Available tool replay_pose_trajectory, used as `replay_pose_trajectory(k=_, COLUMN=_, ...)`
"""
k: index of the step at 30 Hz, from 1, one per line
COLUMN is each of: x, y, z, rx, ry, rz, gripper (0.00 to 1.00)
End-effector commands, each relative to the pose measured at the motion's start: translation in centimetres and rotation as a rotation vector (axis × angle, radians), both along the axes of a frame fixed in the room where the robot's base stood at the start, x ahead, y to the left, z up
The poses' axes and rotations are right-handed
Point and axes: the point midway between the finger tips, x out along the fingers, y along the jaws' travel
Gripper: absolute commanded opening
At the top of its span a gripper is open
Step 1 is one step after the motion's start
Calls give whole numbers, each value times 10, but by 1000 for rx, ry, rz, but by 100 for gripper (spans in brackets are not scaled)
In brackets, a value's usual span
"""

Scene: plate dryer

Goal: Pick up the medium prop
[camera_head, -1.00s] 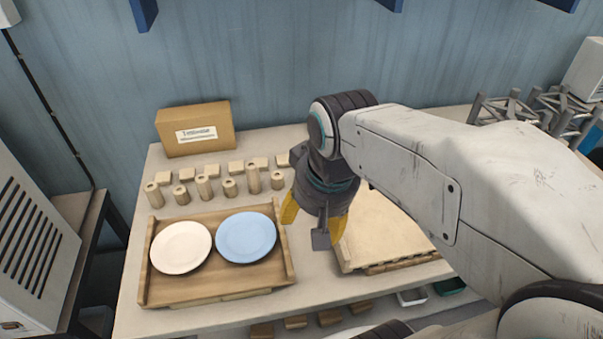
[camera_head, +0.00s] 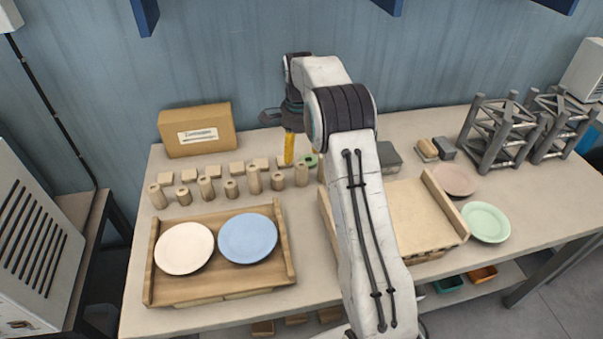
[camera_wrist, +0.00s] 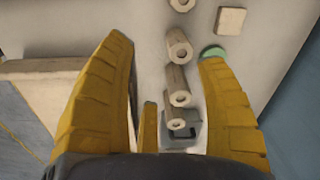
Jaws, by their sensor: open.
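Wooden cylindrical props of several heights stand upright in a row behind the left tray. One of middle height (camera_head: 301,174) stands near the right end of the row, and another middle-height prop (camera_head: 158,196) at its left end. A tall one (camera_head: 254,180) and a short one (camera_head: 277,182) stand between them. My gripper (camera_head: 302,150) is open, pointing down near the right end of the row. In the wrist view, hollow-topped props (camera_wrist: 178,84) show between the spread yellow fingers of my gripper (camera_wrist: 165,50). None is gripped. My arm hides part of the row's right end.
Small wooden blocks (camera_head: 214,172) lie behind the props, before a cardboard box (camera_head: 197,130). The wooden tray (camera_head: 218,291) holds a white plate (camera_head: 184,248) and a blue plate (camera_head: 247,238). A wooden rack (camera_head: 425,215), green plate (camera_head: 486,222) and grey frames (camera_head: 497,130) are right.

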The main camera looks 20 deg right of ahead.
Motion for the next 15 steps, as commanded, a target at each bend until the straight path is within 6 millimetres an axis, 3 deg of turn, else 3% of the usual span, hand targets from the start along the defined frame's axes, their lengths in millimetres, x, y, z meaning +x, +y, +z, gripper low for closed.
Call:
replay_pose_trajectory(k=6, x=22, y=-18, z=-46, rx=12, ry=34, rz=-189, gripper=66)
replay_pose_trajectory(k=15, x=29, y=-27, z=-74, rx=17, ry=50, rz=-287, gripper=66)
